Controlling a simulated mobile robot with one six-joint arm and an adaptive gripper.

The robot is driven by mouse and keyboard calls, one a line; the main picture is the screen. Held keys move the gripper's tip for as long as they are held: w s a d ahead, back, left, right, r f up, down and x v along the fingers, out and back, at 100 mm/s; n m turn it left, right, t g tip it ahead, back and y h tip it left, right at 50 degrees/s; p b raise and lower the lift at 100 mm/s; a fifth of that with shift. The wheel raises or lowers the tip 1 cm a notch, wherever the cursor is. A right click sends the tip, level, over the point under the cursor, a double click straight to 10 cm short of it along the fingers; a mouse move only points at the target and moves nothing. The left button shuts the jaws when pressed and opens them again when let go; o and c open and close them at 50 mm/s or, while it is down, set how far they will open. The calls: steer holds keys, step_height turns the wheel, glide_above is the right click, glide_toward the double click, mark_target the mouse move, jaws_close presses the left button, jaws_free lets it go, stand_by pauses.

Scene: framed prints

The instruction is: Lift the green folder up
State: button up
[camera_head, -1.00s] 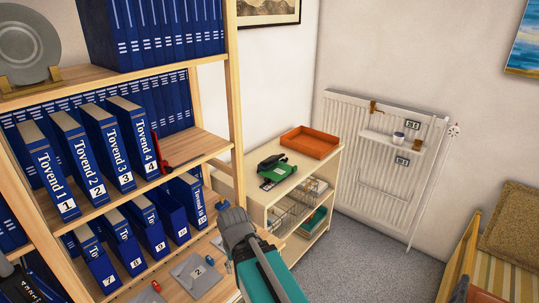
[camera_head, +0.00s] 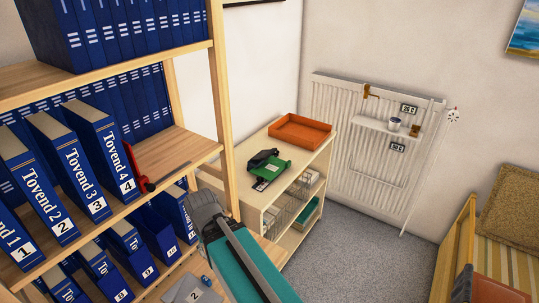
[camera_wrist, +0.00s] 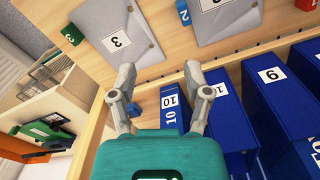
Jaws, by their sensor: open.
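A green flat item (camera_head: 279,170), likely the green folder, lies on top of the low shelf unit, with a black object (camera_head: 262,158) at its left end. It also shows at the left of the wrist view (camera_wrist: 40,129), seen sideways. A teal item (camera_head: 306,213) sits on a lower shelf of the same unit. My gripper (camera_head: 202,205) is in front of the tall bookcase, to the left of and nearer than the green item, apart from it. In the wrist view my gripper (camera_wrist: 160,72) is open and empty, its fingers over the bookcase's lower shelf.
An orange tray (camera_head: 300,132) sits behind the green item. The tall bookcase (camera_head: 222,110) with blue binders (camera_head: 92,160) stands close on the left. A grey numbered item (camera_head: 195,291) lies below. The radiator (camera_head: 370,150) is at the back; carpet (camera_head: 350,250) is clear.

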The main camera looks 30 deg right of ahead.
steer(key=shift+w, duration=0.2)
stand_by(0.3)
steer(key=m+t+h+b, duration=0.35)
steer(key=m+h, duration=0.45)
steer(key=m, duration=0.6)
glide_toward(287, 163)
steer(key=a+r, duration=0.2)
steer(key=a, duration=0.1)
steer(key=shift+s+d+b, duration=0.2)
steer(key=shift+s+b, duration=0.15)
steer(key=shift+b, duration=0.1)
steer(key=shift+f, duration=0.1)
steer(key=b+x, duration=0.8)
steer(key=x, duration=0.3)
steer(key=shift+d, duration=0.15)
steer(key=shift+b+x, duration=0.9)
steer(key=shift+x, duration=0.35)
steer(key=shift+d, duration=0.1)
